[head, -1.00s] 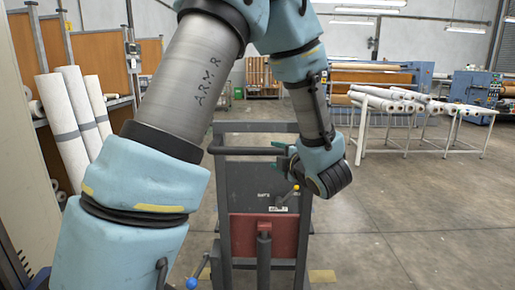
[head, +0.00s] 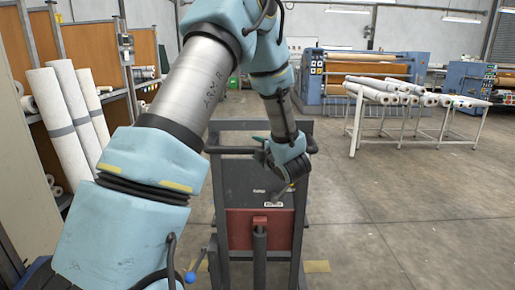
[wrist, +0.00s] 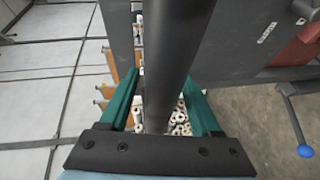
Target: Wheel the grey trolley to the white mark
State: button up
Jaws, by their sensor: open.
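The grey trolley (head: 257,181) stands upright in front of me in the head view, a dark frame with a red block (head: 240,229) low on it. Its handle bar (head: 226,150) runs across the near top. My gripper (wrist: 163,75) is open, with green fingers on either side of a dark bar (wrist: 172,45) in the wrist view. Whether the fingers touch the bar, I cannot tell. I see no white mark on the floor.
White rolls (head: 72,115) lean against shelving on the left. A white table (head: 357,125) with several rolls stands at the back right, with a blue machine (head: 310,80) behind it. Floor on the right is clear.

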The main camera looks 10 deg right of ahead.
grip_shut()
dwell(0.4)
dwell(0.9)
